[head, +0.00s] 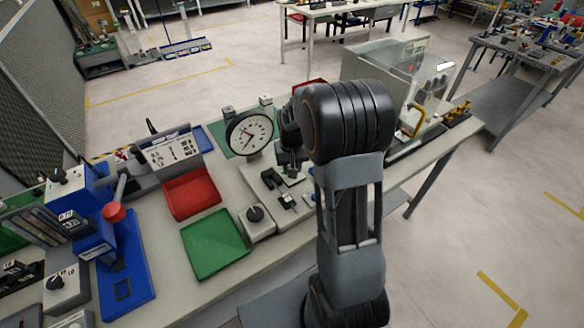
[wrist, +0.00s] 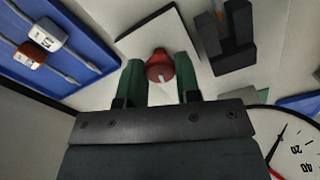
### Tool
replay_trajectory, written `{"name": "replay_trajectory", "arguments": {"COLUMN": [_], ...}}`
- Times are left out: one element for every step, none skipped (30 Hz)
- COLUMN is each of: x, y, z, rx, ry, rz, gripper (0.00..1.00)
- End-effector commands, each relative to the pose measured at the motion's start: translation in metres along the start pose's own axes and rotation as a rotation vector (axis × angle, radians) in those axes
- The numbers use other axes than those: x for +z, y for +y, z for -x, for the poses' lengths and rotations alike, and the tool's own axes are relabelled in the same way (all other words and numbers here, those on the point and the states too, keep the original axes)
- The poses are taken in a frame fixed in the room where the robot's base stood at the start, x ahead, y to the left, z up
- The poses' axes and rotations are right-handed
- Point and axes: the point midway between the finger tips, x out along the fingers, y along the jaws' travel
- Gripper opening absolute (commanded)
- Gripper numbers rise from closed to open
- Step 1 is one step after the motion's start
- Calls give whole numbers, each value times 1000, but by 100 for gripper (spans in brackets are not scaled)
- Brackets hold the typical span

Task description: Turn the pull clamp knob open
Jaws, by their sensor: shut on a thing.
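A red knob (wrist: 160,66) with a pale pointer mark on its front sits on a white plate (wrist: 172,32) in the wrist view. I take it to be the pull clamp knob; no label is readable. My gripper (wrist: 159,70) has one dark green finger on each side of the knob and is shut on it. The pointer mark faces the gripper body. In the head view my gripper (head: 290,155) is over the bench right of the round gauge, partly hidden by my arm. I cannot make out the red knob there.
The round white gauge (head: 248,133) stands close to my gripper and shows in the wrist view (wrist: 297,150). A black block (wrist: 225,40) is beside the knob plate. A red tray (head: 191,193), a green tray (head: 214,243) and a black-knob box (head: 257,222) are on the bench.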

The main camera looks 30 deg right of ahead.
Motion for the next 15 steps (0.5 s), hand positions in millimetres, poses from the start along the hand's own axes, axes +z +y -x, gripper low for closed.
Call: {"name": "replay_trajectory", "arguments": {"x": [0, -1, -1, -1, -1, -1, -1, -1, -1, -1, -1, -1, -1, -1, -1], "y": [0, 0, 0, 0, 0, 0, 0, 0, 0, 0, 0, 0, 0, 0, 0], "z": [0, 0, 0, 0, 0, 0, 0, 0, 0, 0, 0, 0, 0, 0, 0], "rx": [0, 0, 0, 0, 0, 0, 0, 0, 0, 0, 0, 0, 0, 0, 0], "ry": [2, 2, 2, 3, 3, 3, 3, 3, 3, 3, 3, 3, 3, 3, 3], "rz": [45, 73, 111, 139, 168, 206, 234, 263, 301, 329, 358, 395, 424, 453, 490], "gripper": [7, 7, 7, 7, 7, 7, 7, 7, 7, 7, 7, 7, 7, 7, 7]}}
